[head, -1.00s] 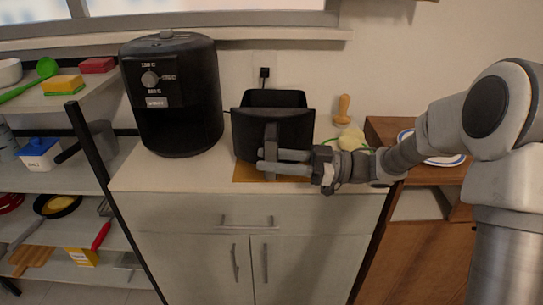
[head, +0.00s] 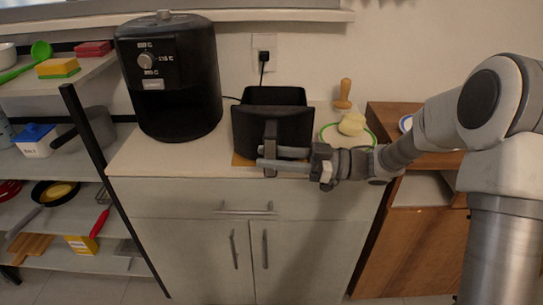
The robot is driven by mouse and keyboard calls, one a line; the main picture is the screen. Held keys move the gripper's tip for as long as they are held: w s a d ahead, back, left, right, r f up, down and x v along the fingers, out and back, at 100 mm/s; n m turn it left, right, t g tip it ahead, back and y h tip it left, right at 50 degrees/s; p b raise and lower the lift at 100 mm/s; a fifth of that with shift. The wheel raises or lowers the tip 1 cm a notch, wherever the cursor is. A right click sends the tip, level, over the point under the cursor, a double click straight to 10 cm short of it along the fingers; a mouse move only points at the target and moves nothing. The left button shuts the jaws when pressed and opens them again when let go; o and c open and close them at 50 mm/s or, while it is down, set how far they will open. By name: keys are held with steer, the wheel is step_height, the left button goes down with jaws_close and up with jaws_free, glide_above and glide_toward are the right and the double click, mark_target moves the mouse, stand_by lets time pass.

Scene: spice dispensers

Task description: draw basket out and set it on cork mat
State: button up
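The black basket (head: 290,128) is out of the black air fryer (head: 176,108) and stands upright to its right on the counter. A brown cork mat (head: 241,160) shows at its lower left front edge. The basket appears to rest on the mat, but the contact is mostly hidden. The basket's grey upright handle (head: 270,134) faces the front. My gripper (head: 260,157) comes in from the right, with its two fingers on either side of the handle. A narrow gap shows between the fingers; whether they press on the handle is unclear.
A green-rimmed plate with pale food (head: 352,125) and a wooden-handled tool (head: 343,92) stand right of the basket, close to my arm. A shelf of kitchen items (head: 100,68) is at left. The counter front (head: 160,160) left of the mat is clear.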

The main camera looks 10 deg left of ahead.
steer(key=o, duration=0.5)
steer(key=p+v, duration=0.3)
steer(key=v, duration=1.4)
steer(key=shift+d, duration=0.2)
steer(key=shift+w, duration=0.2)
